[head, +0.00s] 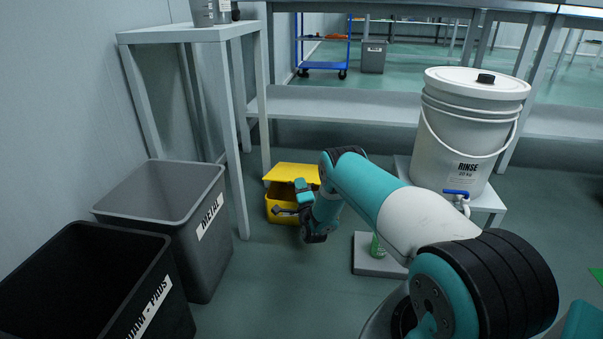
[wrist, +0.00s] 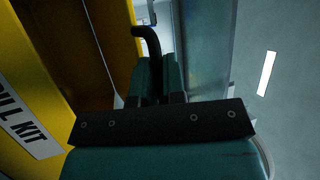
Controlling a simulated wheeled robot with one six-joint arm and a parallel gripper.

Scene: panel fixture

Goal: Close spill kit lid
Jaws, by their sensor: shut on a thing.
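The yellow spill kit box (head: 281,208) stands on the floor under the bench in the head view. Its yellow lid (head: 291,170) is raised at a slant, with a dark gap below it. My gripper (head: 301,195) is at the front right of the box, below the lid's edge. In the wrist view the box's yellow wall (wrist: 60,65) and part of its white label (wrist: 27,120) fill the left side. My teal jaws (wrist: 160,75) are shut on a dark hooked piece (wrist: 150,45). My arm hides the box's right side; I cannot tell whether the piece touches the box.
A grey METAL bin (head: 175,195) and a black bin (head: 90,285) stand at the left. A white RINSE bucket (head: 465,130) with a blue-handled tap stands at the right. A green can (head: 377,248) stands on a grey slab (head: 366,266). Floor before the box is clear.

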